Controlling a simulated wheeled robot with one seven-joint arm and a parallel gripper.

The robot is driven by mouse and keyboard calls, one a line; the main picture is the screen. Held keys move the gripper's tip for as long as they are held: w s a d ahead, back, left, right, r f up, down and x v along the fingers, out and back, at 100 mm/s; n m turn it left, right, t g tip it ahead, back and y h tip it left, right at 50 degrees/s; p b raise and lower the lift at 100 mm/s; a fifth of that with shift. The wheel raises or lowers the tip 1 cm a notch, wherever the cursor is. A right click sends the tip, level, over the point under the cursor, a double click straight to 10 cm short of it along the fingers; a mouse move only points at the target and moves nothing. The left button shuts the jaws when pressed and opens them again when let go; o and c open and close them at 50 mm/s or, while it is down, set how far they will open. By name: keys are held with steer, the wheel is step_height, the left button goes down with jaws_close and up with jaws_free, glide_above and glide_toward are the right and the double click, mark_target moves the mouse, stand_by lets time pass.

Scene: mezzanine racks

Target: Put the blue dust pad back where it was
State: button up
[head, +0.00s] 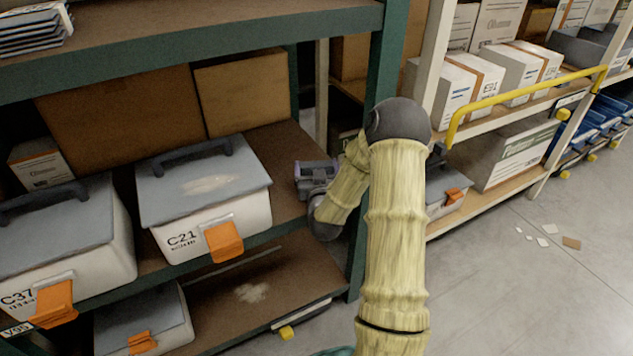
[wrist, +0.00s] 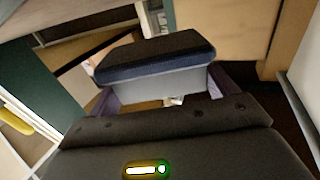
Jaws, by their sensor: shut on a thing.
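In the wrist view the blue dust pad (wrist: 155,55) has a dark blue-black top part over a pale grey body. It sits between the purple fingers of my gripper (wrist: 162,92), which is shut on it. In the head view my gripper (head: 314,172) is over the middle shelf, just right of the grey-lidded bin C21 (head: 165,215). The pad cannot be made out clearly there. Whether it touches the shelf board (head: 285,150) is not clear.
Cardboard boxes (head: 242,95) stand at the back of this shelf. A green post (head: 383,75) rises close to my arm on the right. Bin C37 (head: 75,240) is at the left. Pale dust marks C21's lid and the lower shelf (head: 250,292).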

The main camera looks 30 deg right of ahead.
steer(key=shift+f+b, duration=0.45)
steer(key=shift+f, duration=1.4)
steer(key=shift+f, duration=0.1)
steer(key=o, duration=0.9)
steer(key=p+v, duration=0.1)
steer(key=v, duration=1.1)
steer(key=shift+p, duration=0.4)
